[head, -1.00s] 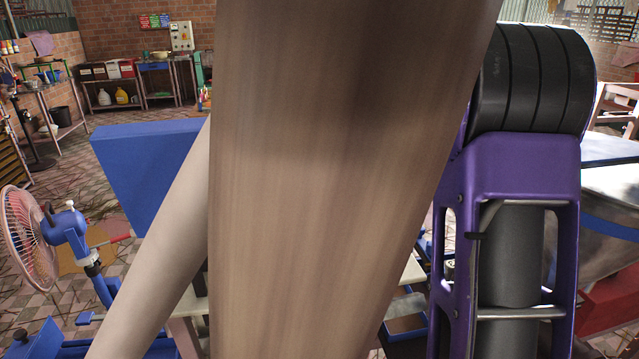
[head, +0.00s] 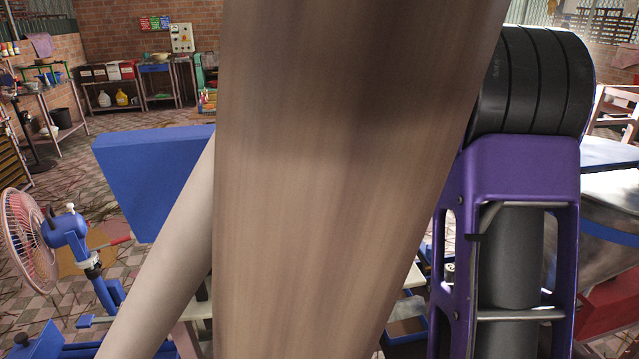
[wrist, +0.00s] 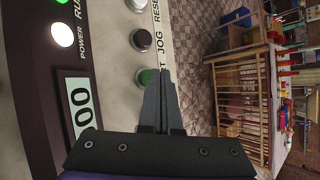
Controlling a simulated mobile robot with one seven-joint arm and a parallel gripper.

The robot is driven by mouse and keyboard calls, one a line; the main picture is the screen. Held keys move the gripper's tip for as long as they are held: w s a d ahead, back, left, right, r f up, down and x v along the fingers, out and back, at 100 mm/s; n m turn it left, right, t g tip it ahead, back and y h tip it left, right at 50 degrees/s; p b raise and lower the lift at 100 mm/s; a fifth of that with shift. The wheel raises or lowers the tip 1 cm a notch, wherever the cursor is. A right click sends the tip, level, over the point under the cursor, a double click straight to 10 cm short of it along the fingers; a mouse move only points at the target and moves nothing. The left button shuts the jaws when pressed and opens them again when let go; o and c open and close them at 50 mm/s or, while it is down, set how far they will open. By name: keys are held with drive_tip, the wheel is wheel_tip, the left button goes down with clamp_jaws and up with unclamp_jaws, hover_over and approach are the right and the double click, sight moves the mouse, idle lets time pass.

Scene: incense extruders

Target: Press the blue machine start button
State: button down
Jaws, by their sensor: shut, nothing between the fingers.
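In the wrist view, a light control panel (wrist: 110,50) fills the left side. It carries a column of round buttons beside the printed words RESET and JOG. A green button (wrist: 143,77) sits lowest in this column, beside a label of which only a final T shows. My gripper (wrist: 161,72) is shut and empty, its fingertips over or right beside the green button and partly covering it. I cannot tell whether they touch it. In the head view, a blue machine part (head: 155,180) shows at left; the button panel and my gripper are not visible there.
A large brown wood-grained post (head: 340,180) blocks the middle of the head view. A fan (head: 25,240) stands at lower left. In the wrist view, a wooden rack (wrist: 240,95) stands beyond patterned floor.

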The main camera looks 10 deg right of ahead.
sight(324, 187)
drive_tip(key=shift+r, duration=0.45)
drive_tip(key=shift+r, duration=0.1)
wheel_tip(324, 187, up, 5)
drive_tip(key=p, duration=0.4)
idle(0.4)
